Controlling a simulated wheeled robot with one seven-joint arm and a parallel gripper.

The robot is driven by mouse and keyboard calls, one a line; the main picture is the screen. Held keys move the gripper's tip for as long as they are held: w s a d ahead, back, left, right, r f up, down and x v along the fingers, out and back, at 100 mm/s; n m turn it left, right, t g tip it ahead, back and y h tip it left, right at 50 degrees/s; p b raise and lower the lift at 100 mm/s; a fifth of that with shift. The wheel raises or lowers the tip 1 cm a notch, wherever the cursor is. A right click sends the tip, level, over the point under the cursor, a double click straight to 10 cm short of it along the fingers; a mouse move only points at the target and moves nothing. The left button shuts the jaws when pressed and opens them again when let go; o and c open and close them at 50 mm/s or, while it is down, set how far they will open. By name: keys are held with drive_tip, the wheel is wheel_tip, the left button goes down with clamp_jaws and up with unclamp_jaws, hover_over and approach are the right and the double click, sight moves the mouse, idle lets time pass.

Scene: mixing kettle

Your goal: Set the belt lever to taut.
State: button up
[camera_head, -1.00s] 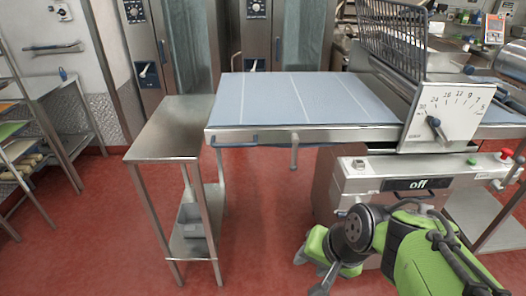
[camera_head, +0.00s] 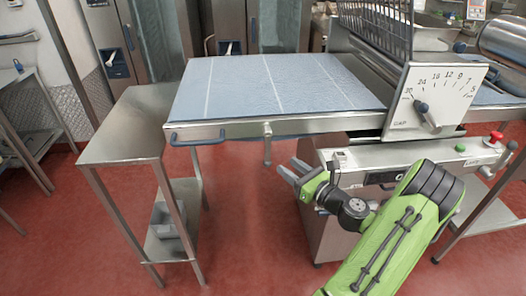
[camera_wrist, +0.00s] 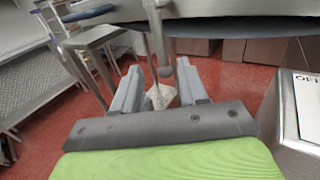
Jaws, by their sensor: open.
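The belt lever (camera_head: 267,146) is a short metal lever with a rounded end, hanging down from the front edge of the belt table (camera_head: 222,130). In the wrist view the lever (camera_wrist: 157,35) hangs straight ahead, its end in line with the gap between my fingers. My gripper (camera_head: 289,170) is open and empty, just below and to the right of the lever in the head view. In the wrist view the two grey fingers of my gripper (camera_wrist: 158,82) stand apart. I cannot tell whether either finger touches the lever.
A steel side table (camera_head: 130,125) stands at the left. The machine body with a dial plate (camera_head: 435,100) is at the right. Red floor lies open below.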

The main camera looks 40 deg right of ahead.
sight(267, 159)
drive_tip(key=w, duration=1)
drive_tip(key=shift+w+d, duration=0.1)
drive_tip(key=shift+w, duration=0.15)
clamp_jaws()
